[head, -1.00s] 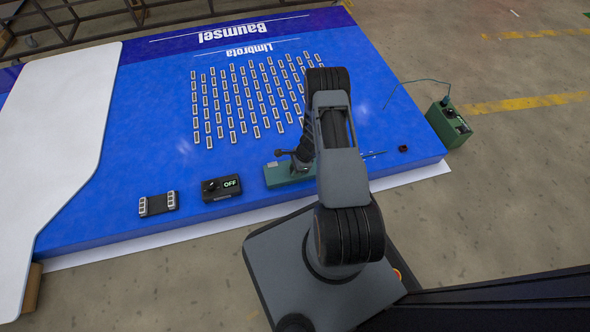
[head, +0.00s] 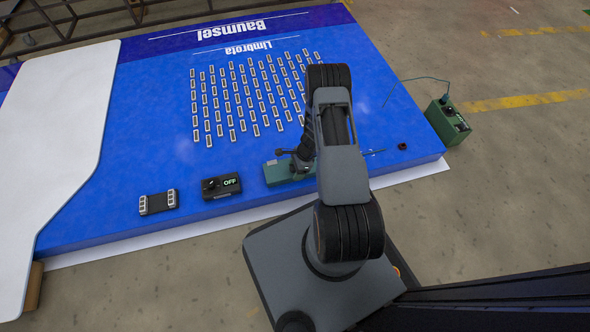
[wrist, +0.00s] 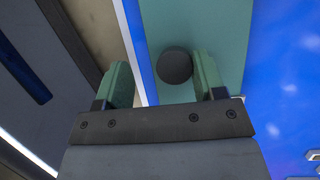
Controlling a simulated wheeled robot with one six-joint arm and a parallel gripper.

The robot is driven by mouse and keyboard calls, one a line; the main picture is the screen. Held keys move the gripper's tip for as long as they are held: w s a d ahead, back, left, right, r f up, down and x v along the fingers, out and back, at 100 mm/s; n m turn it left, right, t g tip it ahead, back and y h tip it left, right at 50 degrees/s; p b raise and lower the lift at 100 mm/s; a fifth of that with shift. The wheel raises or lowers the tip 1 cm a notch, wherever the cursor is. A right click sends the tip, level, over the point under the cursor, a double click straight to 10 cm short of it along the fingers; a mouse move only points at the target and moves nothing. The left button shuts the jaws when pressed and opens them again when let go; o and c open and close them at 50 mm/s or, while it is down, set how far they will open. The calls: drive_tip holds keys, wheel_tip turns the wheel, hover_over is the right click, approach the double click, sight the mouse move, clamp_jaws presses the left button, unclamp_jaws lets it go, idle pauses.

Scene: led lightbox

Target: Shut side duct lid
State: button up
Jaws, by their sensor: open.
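A flat green plate (head: 276,174) lies near the front edge of the blue board, beside my gripper (head: 302,166). I cannot tell for certain whether this plate is the side duct lid. In the wrist view the green plate (wrist: 222,28) fills the top middle, with a round dark knob (wrist: 174,66) in front of it. My gripper (wrist: 163,68) is open, its two green fingers either side of the knob, the right one closer to it. I cannot tell whether either finger touches it. My arm hides part of the plate in the head view.
The blue board (head: 150,115) carries rows of small light modules (head: 233,100). A black switch box reading OFF (head: 221,186) and a small black-and-white block (head: 158,202) sit left of the plate. A white panel (head: 55,150) covers the left. A green box (head: 448,121) stands off the right edge.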

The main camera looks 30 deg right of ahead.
drive_tip(key=p+v, duration=0.4)
drive_tip(key=v, duration=0.9)
drive_tip(key=shift+p, duration=0.4)
drive_tip(key=shift+c, duration=0.4)
drive_tip(key=w+a+r+n, duration=0.1)
drive_tip(key=w+a, duration=0.1)
drive_tip(key=w+a+r+n+g+h+p, duration=0.1)
drive_tip(key=a, duration=0.1)
drive_tip(key=w+a+r+n+p, duration=0.1)
drive_tip(key=w+a, duration=0.1)
drive_tip(key=a, duration=0.1)
drive_tip(key=shift+w+r+g+h, duration=0.3)
drive_tip(key=shift+r+g+h, duration=0.1)
drive_tip(key=c, duration=0.6)
drive_tip(key=shift+w+d+r+m+g+h, duration=0.3)
drive_tip(key=shift+w+d+r+m+h, duration=0.4)
drive_tip(key=shift+h, duration=0.3)
clamp_jaws()
drive_tip(key=m+b, duration=0.2)
drive_tip(key=b, duration=0.4)
approach(292, 167)
drive_tip(key=x, duration=0.5)
drive_tip(key=shift+f, duration=0.45)
